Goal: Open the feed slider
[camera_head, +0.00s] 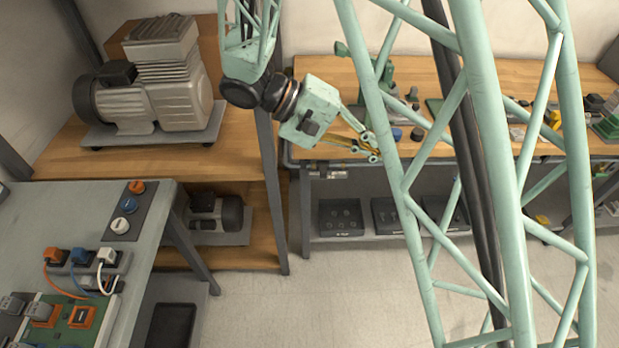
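My gripper (371,148) hangs over the front edge of the wooden bench, pointing right and slightly down. Its two fingers look apart, with nothing visible between them; the tips are close to a strut of my column. A small silvery fitting (337,173) sits on the grey pipe under the bench's front edge, below and left of the fingertips. It may be the feed slider, but I cannot tell for sure or read its position. The gripper looks apart from it.
The wooden bench (420,148) carries small parts. Black trays (340,218) lie on the shelf below. A compressor (165,85) stands on the left wooden shelf. A grey table (60,215) with switches and a green board is at lower left. My lattice column blocks the right side.

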